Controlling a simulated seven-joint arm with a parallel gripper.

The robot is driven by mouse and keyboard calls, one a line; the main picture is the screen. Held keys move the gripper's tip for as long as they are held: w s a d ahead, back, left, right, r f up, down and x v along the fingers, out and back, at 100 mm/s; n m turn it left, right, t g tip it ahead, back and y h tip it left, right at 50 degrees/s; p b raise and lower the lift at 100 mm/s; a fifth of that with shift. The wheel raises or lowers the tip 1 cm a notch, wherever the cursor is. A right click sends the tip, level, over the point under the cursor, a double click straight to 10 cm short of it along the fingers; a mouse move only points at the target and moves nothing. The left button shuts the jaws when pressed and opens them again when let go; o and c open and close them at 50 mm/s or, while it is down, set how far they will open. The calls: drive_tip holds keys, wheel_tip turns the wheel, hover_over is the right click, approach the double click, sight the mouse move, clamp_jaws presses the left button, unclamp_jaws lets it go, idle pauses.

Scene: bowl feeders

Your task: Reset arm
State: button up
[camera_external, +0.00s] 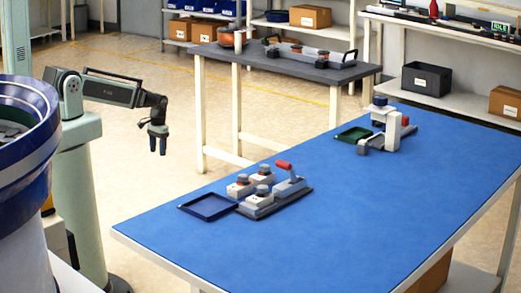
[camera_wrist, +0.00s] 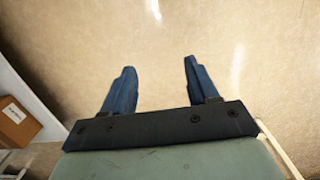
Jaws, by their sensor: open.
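My gripper (camera_external: 157,144) hangs with its fingers pointing down over the open floor, left of the blue-topped table, in the external view. In the wrist view my gripper (camera_wrist: 158,85) shows two blue fingers spread apart with nothing between them. Only bare beige floor (camera_wrist: 160,40) lies beyond the fingertips. My arm is folded out from its pale green column, clear of the tables.
The blue table (camera_external: 290,230) holds a dark blue tray (camera_external: 208,207), a fixture with a red handle (camera_external: 284,165) and a green tray (camera_external: 353,134). A blue-rimmed bowl feeder (camera_external: 30,110) stands at the left. A grey table (camera_external: 280,65) stands behind.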

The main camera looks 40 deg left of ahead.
drive_tip(key=s+f+g, duration=0.3)
drive_tip(key=s+f, duration=0.5)
drive_tip(key=s, duration=0.5)
drive_tip(key=s+f+g, duration=0.2)
drive_tip(key=s+f, duration=0.6)
drive_tip(key=s, duration=0.5)
drive_tip(key=shift+s+f+g, duration=0.2)
drive_tip(key=shift+f+g, duration=0.05)
drive_tip(key=shift+g, duration=0.15)
drive_tip(key=shift+c, duration=0.4)
